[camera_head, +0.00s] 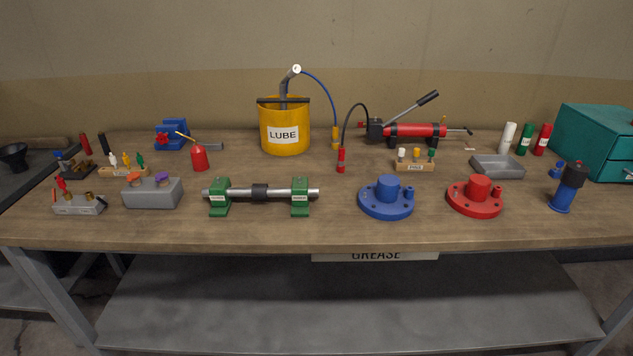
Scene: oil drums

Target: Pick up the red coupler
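The red coupler (341,160) is a small upright red cylinder with a dark band at the end of a black hose. It stands on or just above the wooden workbench (330,233), near the middle; I cannot tell if its lower end touches the wood. The black hose (357,106) arches from it back to the red hand pump (416,131). A yellow coupler (336,138) on a blue hose is just behind and left of it. Neither of my grippers shows in this view.
The yellow LUBE bucket (284,125) stands behind left of the coupler. A wooden block with small fittings (415,166) is to its right, a blue flanged part (386,198) in front right, and a shaft on green stands (260,193) in front left. Bare wood lies directly in front.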

